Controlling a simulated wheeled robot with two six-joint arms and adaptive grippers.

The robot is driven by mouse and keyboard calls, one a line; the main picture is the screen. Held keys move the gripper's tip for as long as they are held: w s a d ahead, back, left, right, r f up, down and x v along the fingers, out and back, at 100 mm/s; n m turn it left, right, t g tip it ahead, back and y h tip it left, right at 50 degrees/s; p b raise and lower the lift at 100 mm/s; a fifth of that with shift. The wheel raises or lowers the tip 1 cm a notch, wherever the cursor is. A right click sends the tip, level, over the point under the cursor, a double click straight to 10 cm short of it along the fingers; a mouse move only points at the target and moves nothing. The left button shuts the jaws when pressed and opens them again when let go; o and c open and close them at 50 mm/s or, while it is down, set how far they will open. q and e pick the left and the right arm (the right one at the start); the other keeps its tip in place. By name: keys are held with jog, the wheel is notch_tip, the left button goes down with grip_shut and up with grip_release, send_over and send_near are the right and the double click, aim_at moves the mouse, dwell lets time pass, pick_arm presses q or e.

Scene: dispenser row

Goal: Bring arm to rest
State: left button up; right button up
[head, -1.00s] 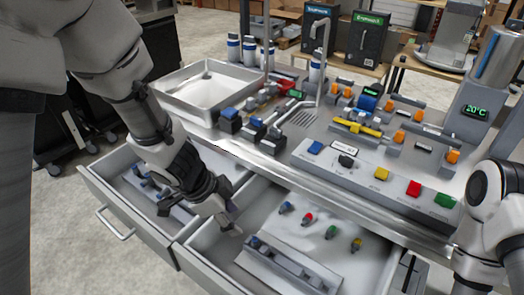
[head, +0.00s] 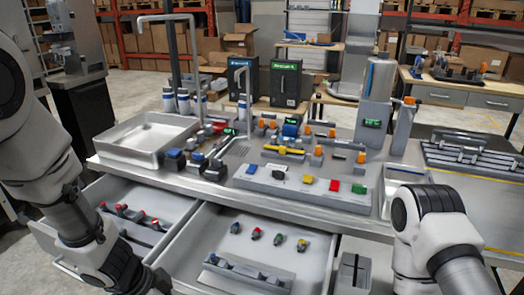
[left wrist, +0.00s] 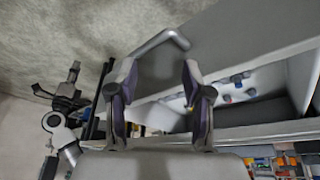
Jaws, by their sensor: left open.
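My left arm comes in from the left in the head view and hangs low in front of the left drawer (head: 95,187). Its wrist is at the bottom edge there, and the fingers are not clearly seen. In the left wrist view my left gripper (left wrist: 158,78) is open with nothing between its fingers. A drawer handle (left wrist: 163,42) and drawer front lie behind the fingers in that view. My right arm shows at the lower right of the head view, beside the table front; its gripper is out of the picture.
The right drawer (head: 185,250) is also open, with several coloured pieces and a grey rack (head: 245,276) inside. The table holds a metal basin (head: 140,155), a button panel (head: 300,190) and a tall dispenser (head: 375,95).

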pick_arm(q)
jog(key=s+f+n+g, duration=0.4)
jog(key=s+f+n, duration=0.5)
jog(key=s+f, duration=0.75)
jog(key=w+a+f+n+t+y, duration=0.1)
jog(key=a+f+n+t+y, duration=0.1)
jog(key=a, duration=0.5)
notch_tip(320, 180, down, 4)
jog(key=shift+w+a+r+n+t+y, duration=0.1)
jog(key=shift+w+a+n+t+y, duration=0.15)
jog(key=shift+n+y, duration=0.75)
